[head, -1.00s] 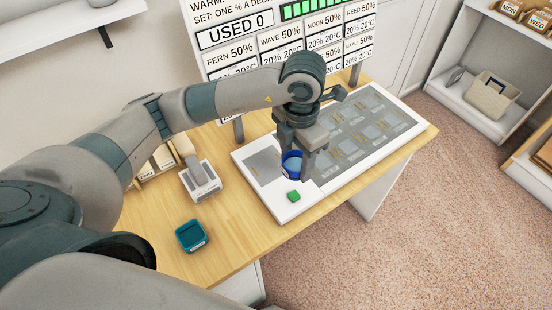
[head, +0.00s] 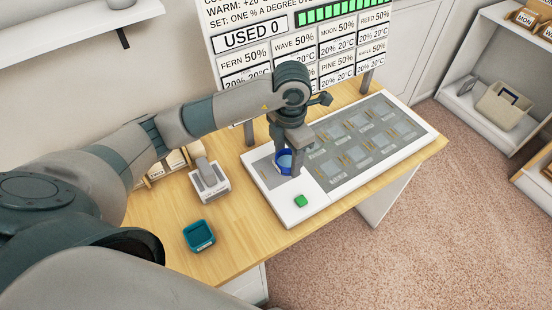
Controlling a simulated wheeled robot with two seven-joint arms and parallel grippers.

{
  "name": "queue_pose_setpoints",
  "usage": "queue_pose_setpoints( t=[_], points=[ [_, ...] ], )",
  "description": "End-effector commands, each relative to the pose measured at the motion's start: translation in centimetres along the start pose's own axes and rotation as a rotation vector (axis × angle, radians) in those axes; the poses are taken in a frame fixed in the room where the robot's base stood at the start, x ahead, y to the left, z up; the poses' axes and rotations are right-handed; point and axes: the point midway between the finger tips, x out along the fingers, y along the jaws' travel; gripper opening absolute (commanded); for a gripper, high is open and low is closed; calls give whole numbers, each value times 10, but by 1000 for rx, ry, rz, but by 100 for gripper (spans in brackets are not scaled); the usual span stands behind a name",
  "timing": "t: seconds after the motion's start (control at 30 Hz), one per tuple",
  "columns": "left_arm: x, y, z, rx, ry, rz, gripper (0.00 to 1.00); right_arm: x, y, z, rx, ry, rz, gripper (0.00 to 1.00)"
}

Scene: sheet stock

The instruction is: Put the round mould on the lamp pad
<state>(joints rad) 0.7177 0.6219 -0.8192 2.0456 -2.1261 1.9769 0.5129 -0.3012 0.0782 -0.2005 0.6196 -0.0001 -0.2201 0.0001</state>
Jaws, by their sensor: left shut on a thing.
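The round mould (head: 284,160) is a small blue cup, open at the top and pale blue inside. My left gripper (head: 286,164) is shut on it, with a finger in front covering part of it. The mould is over or at the right part of a plain grey pad (head: 262,173), at the left end of a white board; this looks like the lamp pad, though no label is readable. I cannot tell whether the mould touches the pad. A square teal mould (head: 198,236) sits on the wooden table at the front left. My right gripper is out of view.
The white board (head: 318,198) carries a green button (head: 300,201) and several grey marked cells. A grey and white device (head: 209,181) stands left of the board. A sign (head: 300,45) rises behind. The table (head: 235,235) is clear before the board.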

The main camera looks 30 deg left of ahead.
Motion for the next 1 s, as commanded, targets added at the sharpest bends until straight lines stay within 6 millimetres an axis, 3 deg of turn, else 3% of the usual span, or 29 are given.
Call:
queue_pose_setpoints(
  t=[0.2,0.33,0.77,1.0],
  points=[
    [19,38,-3,-4,3,1,27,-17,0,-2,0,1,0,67],
    [28,49,-3,-2,0,1,27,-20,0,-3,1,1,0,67],
    [32,52,-3,0,-1,1,27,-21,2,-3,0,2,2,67],
    [55,52,-4,-2,2,-1,27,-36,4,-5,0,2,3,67]
  ],
)
